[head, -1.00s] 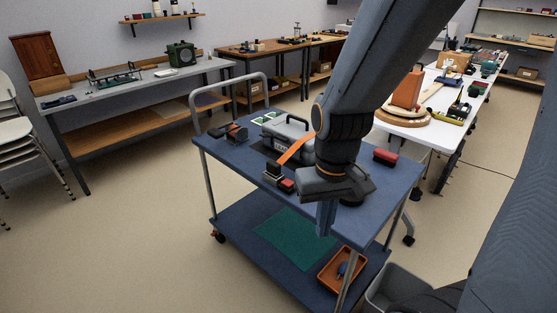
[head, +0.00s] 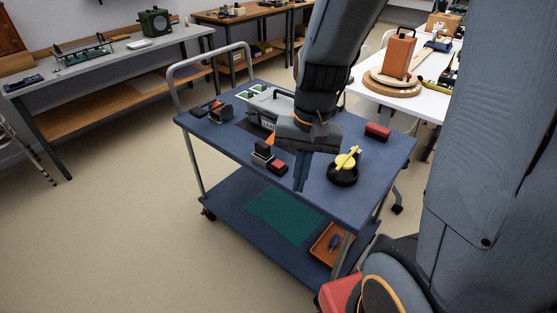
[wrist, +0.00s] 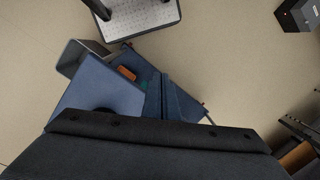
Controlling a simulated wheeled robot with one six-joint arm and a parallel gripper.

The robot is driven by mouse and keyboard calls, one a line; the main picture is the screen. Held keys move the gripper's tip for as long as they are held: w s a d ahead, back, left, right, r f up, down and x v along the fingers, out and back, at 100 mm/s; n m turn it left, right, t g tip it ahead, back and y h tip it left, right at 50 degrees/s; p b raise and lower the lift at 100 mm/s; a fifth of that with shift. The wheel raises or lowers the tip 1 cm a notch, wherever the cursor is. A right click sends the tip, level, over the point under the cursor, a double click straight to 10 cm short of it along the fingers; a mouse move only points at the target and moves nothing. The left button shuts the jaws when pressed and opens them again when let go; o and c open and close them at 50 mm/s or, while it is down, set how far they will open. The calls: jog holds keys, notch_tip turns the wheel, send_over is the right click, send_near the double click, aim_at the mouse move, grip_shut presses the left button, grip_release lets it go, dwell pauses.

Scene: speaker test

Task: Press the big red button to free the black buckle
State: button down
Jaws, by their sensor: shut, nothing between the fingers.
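A red block on a dark base (head: 277,167), likely the red button, sits on the blue cart top (head: 215,151). A black upright piece (head: 263,149), likely the buckle, stands just behind and left of it. An orange strap (head: 271,139) shows between the black piece and a grey case (head: 290,103), partly hidden by my gripper. My gripper (head: 299,188) is shut and empty, pointing down, right of the red block and apart from it in the picture. In the wrist view the shut fingers (wrist: 164,80) show, but the button and buckle do not.
A black round base with a yellow handle (head: 345,166) stands right of my gripper. A second red block (head: 377,131) is farther back. A black-and-brown device (head: 220,113) sits at the left. The lower shelf holds an orange tray (head: 325,244).

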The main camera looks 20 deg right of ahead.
jog(key=w+a+r+m+y+p, duration=0.1)
jog(key=w+m+y+p, duration=0.25)
jog(key=w+m, duration=0.4)
jog(key=m+t+y+p, duration=0.4)
jog(key=m+p, duration=0.4)
jog(key=m, duration=1.1)
send_over(282, 164)
jog(key=shift+w+f, duration=0.1)
jog(key=shift+f, duration=0.35)
jog(key=shift+f, duration=0.15)
jog(key=shift+f+b, duration=3.1)
jog(key=shift+f, duration=1.15)
jog(key=shift+f, duration=0.1)
jog(key=shift+f, duration=0.35)
